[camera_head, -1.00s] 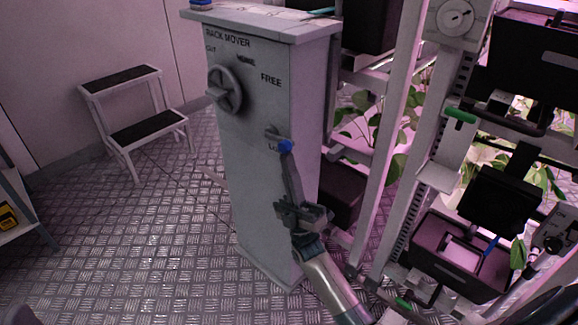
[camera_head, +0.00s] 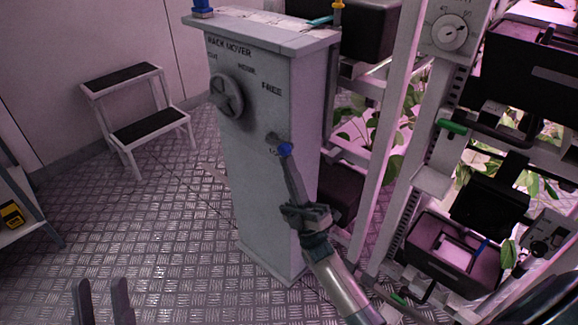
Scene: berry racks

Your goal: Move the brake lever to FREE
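The brake lever sits on the front of the grey rack mover pedestal (camera_head: 262,180), below the word FREE (camera_head: 271,89). Its blue knob (camera_head: 285,149) is low, beside a lower label that is mostly hidden. My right gripper (camera_head: 286,158) reaches up from the lower right with its fingertips at the blue knob. Its fingers are seen edge-on, so I cannot tell whether they are closed on it. My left gripper (camera_head: 101,286) is at the bottom left, its two fingers apart and empty, away from the pedestal.
A round handwheel (camera_head: 227,95) is on the pedestal's upper left. A step stool (camera_head: 140,115) stands on the left. Racks with plants and a dark crate (camera_head: 455,255) fill the right.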

